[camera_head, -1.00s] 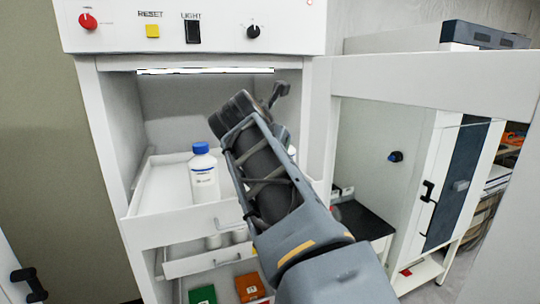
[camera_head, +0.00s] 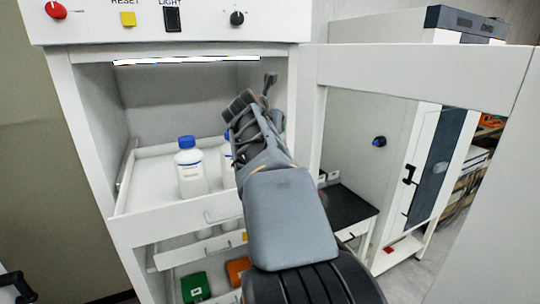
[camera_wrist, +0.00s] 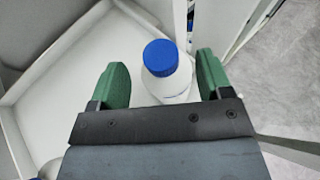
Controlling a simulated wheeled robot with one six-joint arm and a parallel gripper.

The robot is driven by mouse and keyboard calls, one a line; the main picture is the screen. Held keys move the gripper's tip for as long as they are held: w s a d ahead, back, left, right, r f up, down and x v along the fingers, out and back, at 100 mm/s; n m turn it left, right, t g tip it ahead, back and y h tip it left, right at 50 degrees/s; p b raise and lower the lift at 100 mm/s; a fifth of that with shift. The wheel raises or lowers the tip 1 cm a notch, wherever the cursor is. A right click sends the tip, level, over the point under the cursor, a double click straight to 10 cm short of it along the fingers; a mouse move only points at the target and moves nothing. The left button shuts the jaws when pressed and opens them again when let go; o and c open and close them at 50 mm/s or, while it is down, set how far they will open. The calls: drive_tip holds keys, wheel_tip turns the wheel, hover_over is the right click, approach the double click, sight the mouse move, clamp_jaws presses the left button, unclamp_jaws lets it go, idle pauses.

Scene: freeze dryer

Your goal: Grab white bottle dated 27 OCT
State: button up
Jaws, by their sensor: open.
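A white bottle with a blue cap (camera_head: 191,168) stands upright on the left of the pulled-out white tray (camera_head: 150,205) in the head view. A second white bottle (camera_head: 227,160) stands to its right, mostly hidden behind my arm. In the wrist view a white bottle with a blue cap (camera_wrist: 166,70) stands between the green fingers of my open gripper (camera_wrist: 162,82), with a gap visible on both sides. The gripper comes from above and is not closed on it. No date is readable on any label.
The tray has raised walls and sits in a white cabinet (camera_head: 90,140). Lower drawers hold a green box (camera_head: 195,288) and an orange box (camera_head: 238,271). An open white door (camera_head: 420,75) stands to the right. The tray's left part is clear in the wrist view.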

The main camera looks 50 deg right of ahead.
drive_tip(key=shift+p+x, duration=0.3)
drive_tip(key=shift+x, duration=1.55)
clamp_jaws()
drive_tip(key=shift+r, duration=0.1)
